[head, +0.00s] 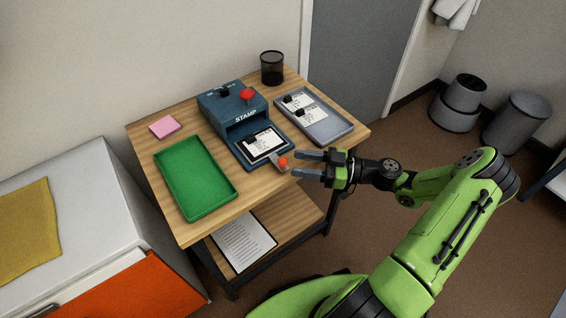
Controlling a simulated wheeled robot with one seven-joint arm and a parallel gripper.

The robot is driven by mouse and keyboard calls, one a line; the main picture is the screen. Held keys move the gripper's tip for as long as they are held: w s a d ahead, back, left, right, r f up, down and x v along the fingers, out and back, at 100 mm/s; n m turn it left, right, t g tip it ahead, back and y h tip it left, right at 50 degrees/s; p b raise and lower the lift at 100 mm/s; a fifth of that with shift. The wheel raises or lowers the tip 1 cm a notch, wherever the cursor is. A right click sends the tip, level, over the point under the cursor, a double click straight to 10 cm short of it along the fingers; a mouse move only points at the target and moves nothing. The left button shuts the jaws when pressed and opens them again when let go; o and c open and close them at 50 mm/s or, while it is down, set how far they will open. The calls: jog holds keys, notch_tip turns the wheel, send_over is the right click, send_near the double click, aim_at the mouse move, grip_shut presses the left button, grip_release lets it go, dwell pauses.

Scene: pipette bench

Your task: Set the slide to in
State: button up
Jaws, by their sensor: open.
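The blue stamp machine (232,106) stands at the back of the wooden table. Its slide (279,156) sticks out at the front, with an orange-red knob (283,162) at its front end. A white card with a dark block (262,145) lies on the machine's front part. My gripper (297,163) is open at the table's front right edge, its fingers pointing left towards the knob. The fingertips are close to the knob; I cannot tell whether they touch it. Nothing shows between the fingers.
A green tray (233,197) is empty on the left. A grey tray (341,131) with cards and dark blocks is on the right. A pink pad (164,127) and a black mesh cup (272,68) stand behind. A red button (247,95) tops the machine.

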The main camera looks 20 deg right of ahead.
aim_at(283, 160)
jog(key=x, duration=0.5)
jog(key=shift+w+a, duration=0.1)
jog(key=shift+a, duration=0.15)
grip_shut()
